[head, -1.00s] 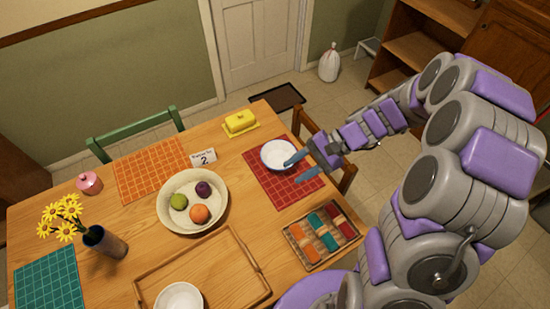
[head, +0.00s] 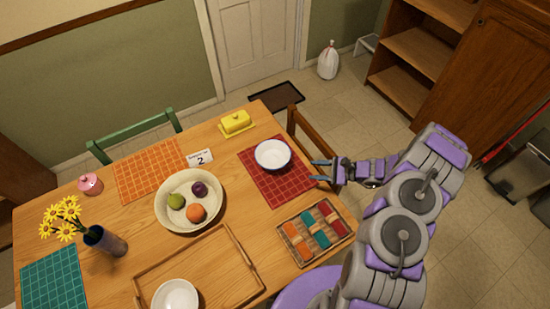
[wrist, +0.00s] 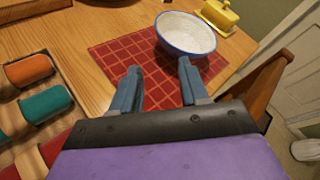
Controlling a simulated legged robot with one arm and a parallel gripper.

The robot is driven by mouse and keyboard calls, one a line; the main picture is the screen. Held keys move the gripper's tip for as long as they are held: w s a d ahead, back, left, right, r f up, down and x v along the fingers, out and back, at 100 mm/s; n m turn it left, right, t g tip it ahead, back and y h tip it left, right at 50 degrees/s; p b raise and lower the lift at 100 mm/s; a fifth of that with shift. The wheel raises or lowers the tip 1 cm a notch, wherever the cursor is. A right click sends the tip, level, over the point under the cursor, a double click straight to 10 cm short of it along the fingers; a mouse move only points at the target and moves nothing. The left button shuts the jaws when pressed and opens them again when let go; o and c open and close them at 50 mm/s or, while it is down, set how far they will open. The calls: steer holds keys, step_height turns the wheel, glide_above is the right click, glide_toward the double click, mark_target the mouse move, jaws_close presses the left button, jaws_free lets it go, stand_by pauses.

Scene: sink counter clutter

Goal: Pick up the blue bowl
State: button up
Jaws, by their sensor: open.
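The blue bowl (head: 272,154) is white inside with a blue rim and stands upright on the red placemat (head: 290,187) at the table's right side. It also shows in the wrist view (wrist: 186,34), just beyond my fingertips. My gripper (head: 319,170) is open and empty, to the right of the bowl and apart from it. In the wrist view my two blue fingers (wrist: 159,68) are spread over the red placemat, pointing toward the bowl.
A tray of colored rolls (head: 313,231) lies in front of the placemat. A yellow butter dish (head: 236,122) stands behind it. A large fruit bowl (head: 162,209) is to the left. A wooden chair (head: 318,141) is at the table's right edge.

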mark_target(276, 169)
steer(key=x, duration=0.4)
steer(key=b+x, duration=0.1)
steer(key=x, duration=0.7)
steer(key=shift+s+a+r, duration=0.1)
steer(key=shift+s+r, duration=0.15)
steer(key=shift+s, duration=0.15)
steer(key=shift+w+a+f, duration=0.15)
steer(key=shift+a+f, duration=0.05)
steer(key=shift+a, duration=0.1)
steer(key=shift+w+d+f+b, duration=0.1)
steer(key=shift+w+b, duration=0.1)
steer(key=shift+b, duration=0.1)
steer(key=x, duration=0.4)
steer(key=r+b+x, duration=0.1)
steer(key=x, duration=0.1)
steer(key=shift+s+a+f, duration=0.15)
steer(key=shift+a, duration=0.3)
steer(key=shift+d, duration=0.5)
steer(key=shift+c, duration=0.2)
steer(key=shift+d, duration=0.2)
steer(key=shift+c, duration=0.7)
steer(key=shift+d, duration=0.1)
steer(key=c, duration=0.3)
steer(key=shift+a, duration=0.6)
jaws_close()
steer(key=shift+d, duration=0.35)
